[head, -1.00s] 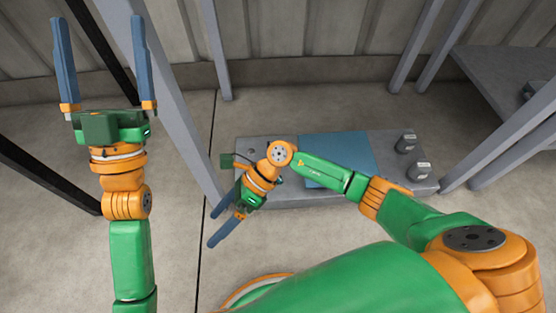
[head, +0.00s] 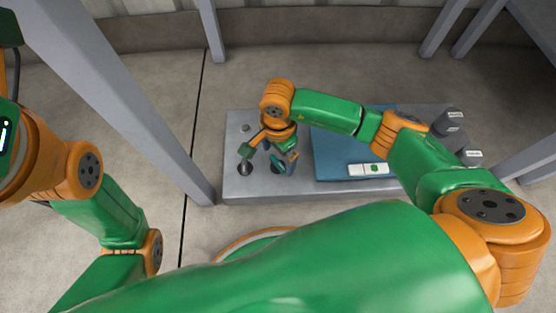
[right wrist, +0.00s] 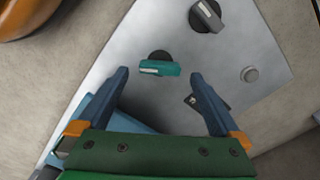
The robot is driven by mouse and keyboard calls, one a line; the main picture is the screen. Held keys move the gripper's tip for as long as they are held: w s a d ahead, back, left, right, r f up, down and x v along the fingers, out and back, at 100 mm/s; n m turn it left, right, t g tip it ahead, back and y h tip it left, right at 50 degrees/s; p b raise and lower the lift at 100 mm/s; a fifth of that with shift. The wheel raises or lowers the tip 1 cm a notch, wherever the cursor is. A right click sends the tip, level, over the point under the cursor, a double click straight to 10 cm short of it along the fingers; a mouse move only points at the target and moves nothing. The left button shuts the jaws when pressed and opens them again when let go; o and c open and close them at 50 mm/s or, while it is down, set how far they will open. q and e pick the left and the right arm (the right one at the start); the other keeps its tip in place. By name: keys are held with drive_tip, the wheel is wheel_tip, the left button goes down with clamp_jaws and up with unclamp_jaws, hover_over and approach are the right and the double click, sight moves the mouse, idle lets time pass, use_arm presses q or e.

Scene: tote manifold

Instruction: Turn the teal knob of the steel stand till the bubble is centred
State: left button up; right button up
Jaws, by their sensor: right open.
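The steel stand (head: 232,190) is a low grey slab on the floor with a blue panel (head: 330,140) on top. The teal knob (right wrist: 160,69) has a pale mark and sits on a black round base. In the head view the teal knob (head: 278,169) is partly hidden by my gripper. My right gripper (head: 284,162) points down over it. In the right wrist view the open fingers (right wrist: 159,73) are either side of the knob; contact cannot be told. A white and green piece (head: 368,170), seemingly the level, lies on the panel; its bubble is too small to read. My left gripper's fingers are out of frame.
A dark grey knob (right wrist: 207,15) and a round button (right wrist: 249,74) are near the teal knob. Two grey labelled cylinders (head: 447,122) (head: 469,156) stand at the right end. Grey posts (head: 120,90) rise to the left and right. The floor in front is partly clear.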

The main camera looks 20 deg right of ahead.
sight(278, 165)
wheel_tip(278, 165, down, 2)
drive_tip(key=shift+f+b, duration=0.15)
drive_tip(key=shift+b, duration=0.25)
